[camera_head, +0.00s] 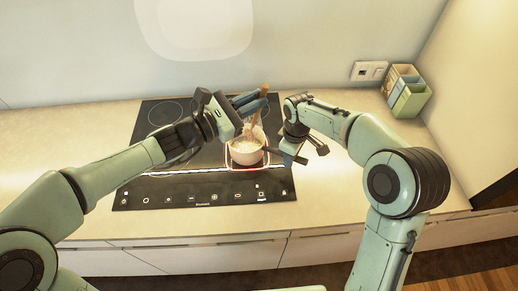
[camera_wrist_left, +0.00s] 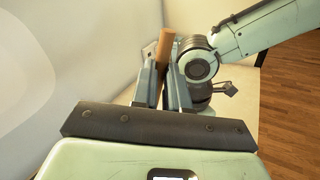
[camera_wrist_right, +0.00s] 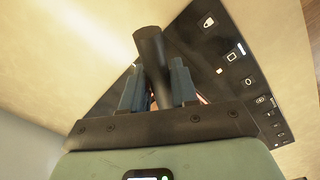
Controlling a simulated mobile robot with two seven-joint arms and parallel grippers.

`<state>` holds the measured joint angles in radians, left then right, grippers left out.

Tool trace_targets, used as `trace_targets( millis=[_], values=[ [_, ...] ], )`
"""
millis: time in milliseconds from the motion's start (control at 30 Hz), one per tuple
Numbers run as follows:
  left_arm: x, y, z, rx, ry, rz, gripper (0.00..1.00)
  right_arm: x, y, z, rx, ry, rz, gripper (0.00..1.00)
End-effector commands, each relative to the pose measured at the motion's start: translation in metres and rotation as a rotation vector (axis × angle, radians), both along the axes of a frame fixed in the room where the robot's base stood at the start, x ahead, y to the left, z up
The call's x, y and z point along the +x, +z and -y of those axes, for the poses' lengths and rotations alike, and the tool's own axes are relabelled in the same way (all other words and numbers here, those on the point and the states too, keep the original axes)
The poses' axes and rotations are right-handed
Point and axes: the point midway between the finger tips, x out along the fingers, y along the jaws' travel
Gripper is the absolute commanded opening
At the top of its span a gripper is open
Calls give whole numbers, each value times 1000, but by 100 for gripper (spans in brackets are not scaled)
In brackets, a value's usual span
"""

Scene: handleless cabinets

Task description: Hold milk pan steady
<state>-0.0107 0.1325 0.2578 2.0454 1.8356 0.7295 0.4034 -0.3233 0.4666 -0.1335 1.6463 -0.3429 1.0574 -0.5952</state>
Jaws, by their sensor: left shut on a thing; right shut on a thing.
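The milk pan (camera_head: 246,157) is small and pinkish, with pale contents, and stands upright on a cooking zone near the hob's front. My right gripper (camera_head: 287,151) is at the pan's right side, shut on its dark handle. The handle (camera_wrist_right: 150,48) shows between the fingers of my right gripper (camera_wrist_right: 157,85) in the right wrist view. My left gripper (camera_head: 258,102) is above the pan, shut on a wooden utensil (camera_head: 255,119) that slants down into the pan. The utensil (camera_wrist_left: 165,50) stands between the left fingers in the left wrist view. Its lower end is hidden in the contents.
The black hob (camera_head: 150,185) is set in a pale counter (camera_head: 60,180). A box with several compartments (camera_head: 408,97) stands at the back right, near a wall socket (camera_head: 369,71). The counter left of the hob is clear.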

Motion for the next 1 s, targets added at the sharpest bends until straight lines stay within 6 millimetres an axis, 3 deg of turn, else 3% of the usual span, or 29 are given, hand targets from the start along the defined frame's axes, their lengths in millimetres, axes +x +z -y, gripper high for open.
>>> trace_targets(
  millis=[167,600,1000],
  values=[
    [0,7,0,0,0,2,0,0,0,0,1,0,1,0],
    [0,48,0,-1,-1,3,0,0,0,0,1,0,1,0],
    [0,50,0,0,0,0,0,0,0,-1,1,1,1,0]
  ],
)
